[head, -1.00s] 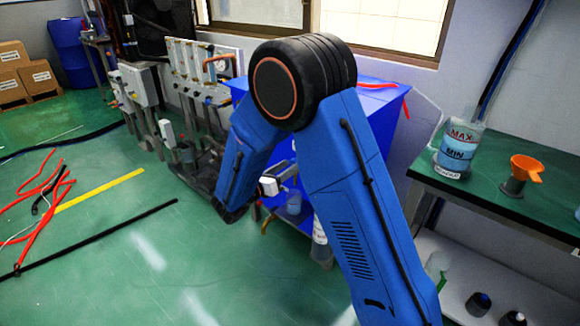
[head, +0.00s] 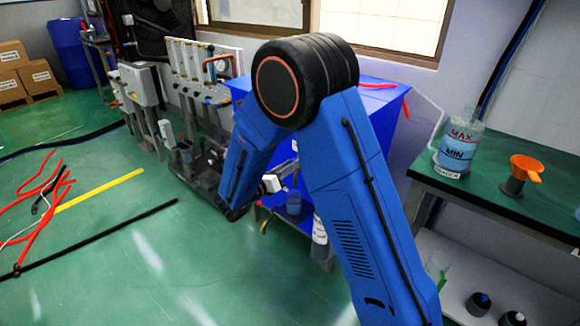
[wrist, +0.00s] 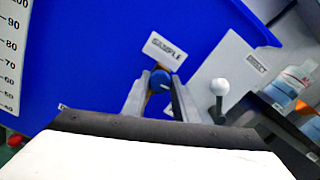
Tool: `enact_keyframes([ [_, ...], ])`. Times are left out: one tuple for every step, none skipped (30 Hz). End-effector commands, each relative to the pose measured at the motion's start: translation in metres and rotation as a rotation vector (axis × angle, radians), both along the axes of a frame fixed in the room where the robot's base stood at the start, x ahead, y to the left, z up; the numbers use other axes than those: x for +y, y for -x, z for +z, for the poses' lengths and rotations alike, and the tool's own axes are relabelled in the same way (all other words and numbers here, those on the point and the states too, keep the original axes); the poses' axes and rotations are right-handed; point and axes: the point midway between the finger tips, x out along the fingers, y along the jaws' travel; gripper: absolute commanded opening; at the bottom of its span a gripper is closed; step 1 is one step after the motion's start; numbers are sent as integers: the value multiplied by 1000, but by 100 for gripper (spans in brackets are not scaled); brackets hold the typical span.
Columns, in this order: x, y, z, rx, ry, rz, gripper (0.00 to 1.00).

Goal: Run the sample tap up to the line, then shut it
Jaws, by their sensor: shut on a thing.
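In the wrist view, my gripper (wrist: 160,92) is shut on the small blue tap knob (wrist: 160,79), one finger on each side. The white SAMPLE label (wrist: 163,51) is just above it on the blue tank (wrist: 95,60). In the head view the tank (head: 391,135) is partly hidden behind my arm, and the knob cannot be made out. A small clear cup (head: 294,202) with bluish contents stands on the low shelf below my wrist. Its line and exact level are too small to read.
A white-knobbed tap (wrist: 220,88) is right of the gripper, near another label plate (wrist: 238,65). Clear containers (wrist: 290,85) stand farther right. A MAX/MIN jug (head: 459,150) and orange funnel (head: 526,168) stand on the green bench. Red hoses (head: 45,195) lie on the floor at left.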

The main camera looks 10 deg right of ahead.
Motion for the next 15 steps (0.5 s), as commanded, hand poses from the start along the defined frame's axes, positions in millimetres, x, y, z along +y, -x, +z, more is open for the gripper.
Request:
enact_keyframes([
  [0,0,0,32,23,0,3],
  [0,0,0,53,39,0,3],
  [0,0,0,81,59,0,3],
  [0,0,0,101,73,0,3],
  [0,0,0,120,87,0,3],
  [0,0,0,142,103,0,3],
  [0,0,0,158,115,0,3],
  [1,0,0,172,125,0,3],
  [1,0,0,186,135,0,3],
  [1,0,0,196,142,1,3],
  [1,0,0,203,147,1,3],
  [1,0,0,210,152,1,3],
  [1,0,0,214,155,1,3],
  [1,0,0,216,157,1,3],
  [1,0,0,217,157,1,3],
])
